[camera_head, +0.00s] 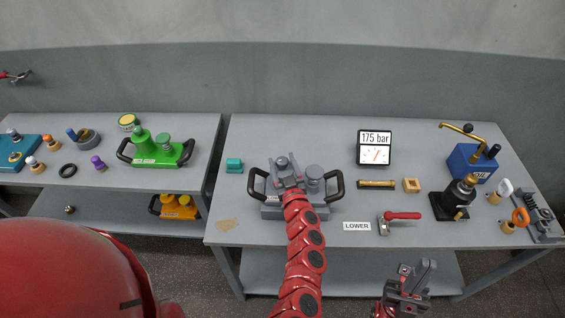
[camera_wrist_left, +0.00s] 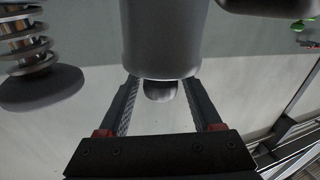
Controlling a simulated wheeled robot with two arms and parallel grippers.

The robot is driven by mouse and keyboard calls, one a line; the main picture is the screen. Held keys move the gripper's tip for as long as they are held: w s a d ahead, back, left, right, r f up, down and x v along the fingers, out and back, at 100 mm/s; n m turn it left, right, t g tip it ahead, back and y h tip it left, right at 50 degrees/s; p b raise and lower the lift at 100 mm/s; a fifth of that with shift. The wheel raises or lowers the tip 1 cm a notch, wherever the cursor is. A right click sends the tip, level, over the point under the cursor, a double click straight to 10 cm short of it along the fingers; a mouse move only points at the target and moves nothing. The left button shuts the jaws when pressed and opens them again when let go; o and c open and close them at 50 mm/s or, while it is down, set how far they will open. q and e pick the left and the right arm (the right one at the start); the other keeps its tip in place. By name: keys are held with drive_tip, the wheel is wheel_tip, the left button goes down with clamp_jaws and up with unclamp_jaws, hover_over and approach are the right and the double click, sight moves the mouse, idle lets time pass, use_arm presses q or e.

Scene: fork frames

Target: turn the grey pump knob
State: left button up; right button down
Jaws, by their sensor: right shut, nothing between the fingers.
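The grey pump (camera_head: 268,210), with a black handle on each side, stands on the right-hand table. My left gripper (camera_head: 289,178) is over the pump in the head view and hides part of it. In the left wrist view a dark grey cylinder (camera_wrist_left: 165,40) fills the top middle, and a rounded grey knob (camera_wrist_left: 160,92) sticks out of its end. The knob is between my left fingers (camera_wrist_left: 160,105), which are apart with a gap on both sides. My right gripper (camera_head: 418,275) is shut and empty, in front of the table's front edge.
A LOWER label (camera_head: 357,226), a red-handled valve (camera_head: 402,215) and a 175 bar gauge (camera_head: 375,147) are right of the pump. A green pump (camera_head: 150,157) stands on the left table. A coil with a disc (camera_wrist_left: 45,88) is beside the cylinder.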

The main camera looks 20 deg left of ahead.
use_arm(q)
drive_tip(key=shift+o, duration=0.5)
drive_tip(key=b+v, duration=0.2)
drive_tip(key=v, duration=1.5)
drive_tip(key=shift+s+b, duration=0.2)
drive_tip(key=shift+b, duration=0.2)
